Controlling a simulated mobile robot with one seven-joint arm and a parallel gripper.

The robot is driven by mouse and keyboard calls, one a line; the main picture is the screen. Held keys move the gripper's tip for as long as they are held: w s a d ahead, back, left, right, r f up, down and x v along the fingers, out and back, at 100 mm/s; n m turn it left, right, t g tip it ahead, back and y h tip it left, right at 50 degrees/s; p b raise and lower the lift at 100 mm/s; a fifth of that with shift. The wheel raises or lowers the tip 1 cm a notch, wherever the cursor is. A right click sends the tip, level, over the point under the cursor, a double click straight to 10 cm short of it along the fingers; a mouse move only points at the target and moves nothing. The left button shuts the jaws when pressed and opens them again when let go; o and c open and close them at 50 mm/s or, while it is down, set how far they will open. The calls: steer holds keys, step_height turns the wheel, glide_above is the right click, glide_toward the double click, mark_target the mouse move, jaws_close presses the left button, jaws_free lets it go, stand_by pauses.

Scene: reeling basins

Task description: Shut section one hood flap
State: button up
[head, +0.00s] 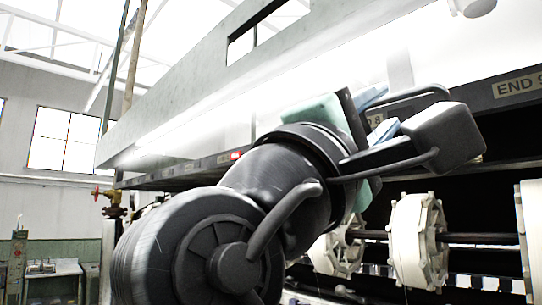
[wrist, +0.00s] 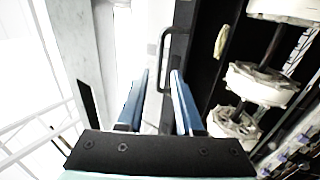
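The long grey-green hood (head: 200,105) runs across the upper part of the head view. A bright pale panel (head: 215,128) lies under it, above a dark rail (head: 505,90) with end labels. I cannot tell for sure which part is the section one flap. In the wrist view a black D-shaped handle (wrist: 163,62) stands on a dark edge just beyond my fingertips. My gripper (wrist: 161,78) has its two blue fingers apart, with nothing clearly held between them. In the head view my gripper (head: 378,114) is up at the labelled rail, partly hidden by my wrist.
Large white reels (head: 417,240) on a dark shaft sit below the rail at the right, and reels (wrist: 258,82) also show in the wrist view. A red valve (head: 103,193) on a pipe stands at the left. A sink bench (head: 52,268) stands farther back.

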mark_target(396, 100)
steer(key=p+x, duration=0.2)
steer(key=x, duration=0.2)
steer(key=shift+s+r, duration=0.1)
steer(key=shift+r, duration=0.15)
steer(key=shift+p+x, duration=0.6)
steer(key=shift+x, duration=0.45)
steer(key=shift+f, duration=0.15)
steer(key=shift+c, duration=0.3)
jaws_close()
steer(key=shift+f, duration=0.1)
